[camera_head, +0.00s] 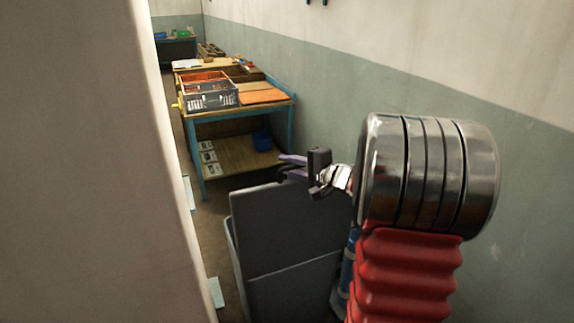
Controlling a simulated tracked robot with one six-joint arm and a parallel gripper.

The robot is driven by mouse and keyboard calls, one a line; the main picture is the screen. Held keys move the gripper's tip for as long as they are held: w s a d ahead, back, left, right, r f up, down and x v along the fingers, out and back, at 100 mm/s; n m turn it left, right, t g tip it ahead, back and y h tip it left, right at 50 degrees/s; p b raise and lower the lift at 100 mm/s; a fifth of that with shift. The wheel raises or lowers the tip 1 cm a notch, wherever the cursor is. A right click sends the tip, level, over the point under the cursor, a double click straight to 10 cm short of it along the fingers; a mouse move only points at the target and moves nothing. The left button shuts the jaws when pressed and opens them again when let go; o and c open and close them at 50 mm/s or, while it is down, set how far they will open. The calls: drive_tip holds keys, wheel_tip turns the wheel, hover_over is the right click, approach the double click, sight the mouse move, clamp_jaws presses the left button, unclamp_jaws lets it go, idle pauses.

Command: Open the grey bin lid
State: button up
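The grey bin (236,262) stands on the floor in the lower middle of the view. Its dark grey lid (285,232) shows as a broad flat panel with a straight seam across its lower part. I cannot tell from this angle whether the lid is shut or raised. My gripper (286,167) is just above the panel's top edge in the picture, pointing left. Its two fingers look apart, one with a purple tint and one black, with nothing visible between them. Whether it touches the lid is unclear. My arm hides the right side of the bin.
A blue-framed workbench (240,110) with crates (210,98) and an orange mat (263,96) stands beyond the bin. A pale wall edge (100,170) is close on the left. A grey-green wall (330,105) runs along the right. Floor shows in a narrow strip left of the bin.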

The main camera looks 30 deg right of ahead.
drive_tip(key=shift+r, duration=0.15)
drive_tip(key=v, duration=1.3)
drive_tip(key=shift+s+r, duration=0.3)
drive_tip(key=shift+s, duration=0.05)
drive_tip(key=shift+s+d, duration=0.15)
drive_tip(key=shift+d, duration=0.05)
drive_tip(key=f+v, duration=0.3)
drive_tip(key=v, duration=1.2)
drive_tip(key=shift+s+f, duration=0.25)
drive_tip(key=shift+s, duration=0.3)
idle(1.1)
idle(0.6)
